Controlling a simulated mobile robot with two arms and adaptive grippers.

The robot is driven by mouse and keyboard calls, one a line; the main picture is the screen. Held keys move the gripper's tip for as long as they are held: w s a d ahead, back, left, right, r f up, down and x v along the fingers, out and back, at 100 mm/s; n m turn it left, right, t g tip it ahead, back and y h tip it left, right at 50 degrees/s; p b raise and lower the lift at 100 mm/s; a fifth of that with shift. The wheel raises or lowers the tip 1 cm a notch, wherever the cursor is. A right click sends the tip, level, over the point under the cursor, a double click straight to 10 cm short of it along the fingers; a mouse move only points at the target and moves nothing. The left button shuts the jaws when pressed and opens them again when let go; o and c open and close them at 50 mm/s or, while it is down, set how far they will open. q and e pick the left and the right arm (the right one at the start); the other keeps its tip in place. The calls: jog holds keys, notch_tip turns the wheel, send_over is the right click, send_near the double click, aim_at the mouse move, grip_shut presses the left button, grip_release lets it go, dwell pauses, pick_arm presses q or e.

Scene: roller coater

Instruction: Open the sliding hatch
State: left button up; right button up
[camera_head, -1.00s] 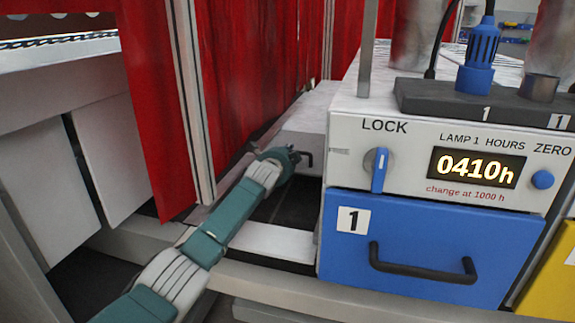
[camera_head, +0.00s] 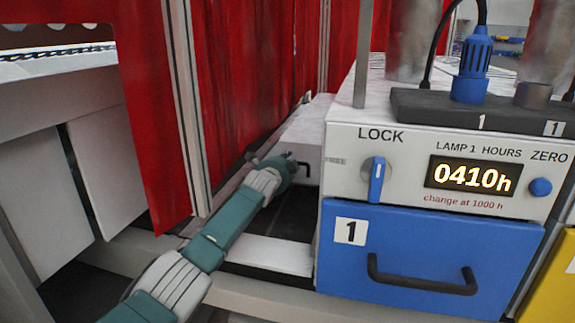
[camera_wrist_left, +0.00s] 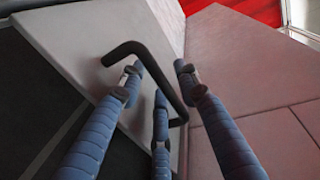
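The hatch is a pale panel (camera_head: 306,137) with a black bar handle (camera_head: 306,172), behind and left of the blue drawer front. A dark gap (camera_head: 290,212) shows in front of it. My left gripper (camera_head: 288,166) is at the handle. In the left wrist view its blue fingers (camera_wrist_left: 160,82) are spread, two on one side of the bent handle (camera_wrist_left: 155,75) and one on the other. I cannot tell whether they touch the bar. The hatch panel (camera_wrist_left: 75,45) lies behind them. My right gripper is in neither view.
A red curtain (camera_head: 245,80) and its upright post stand close left of my arm. The lamp unit with a lock knob (camera_head: 376,180) and the blue drawer (camera_head: 425,250) with a black handle stand close on the right. A pale strip (camera_head: 268,253) lies below the gap.

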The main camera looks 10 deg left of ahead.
pick_arm(q)
jog(key=s+r, duration=0.2)
jog(key=s, duration=0.9)
jog(key=shift+s+a+r, duration=0.15)
jog(key=shift+s+a, duration=0.05)
jog(key=shift+s, duration=0.2)
